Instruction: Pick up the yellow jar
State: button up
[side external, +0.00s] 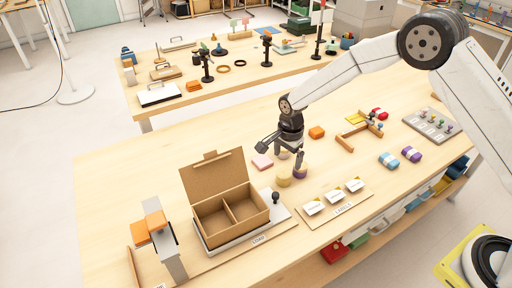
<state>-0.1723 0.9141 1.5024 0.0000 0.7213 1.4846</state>
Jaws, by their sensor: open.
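The yellow jar (284,181) stands on the near wooden table, right of the open cardboard box. I cannot tell whether a finger touches any of the jars. The yellow jar is not between the fingers as far as I can see.
The open cardboard box (206,205) stands left, with a small dark knob (276,197) beside it. A pink block (262,162) lies left of my gripper and an orange block (317,132) to its right. A board with white labelled packs (322,209) lies in front.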

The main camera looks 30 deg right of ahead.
aim_at(284, 172)
jog(key=shift+w+a+f, duration=0.1)
jog(key=shift+w+f, duration=0.05)
jog(key=shift+f, duration=1.35)
jog(key=shift+f, duration=0.1)
jog(key=shift+w+f, duration=0.1)
jog(key=shift+f, duration=2.35)
jog(key=c, duration=1.3)
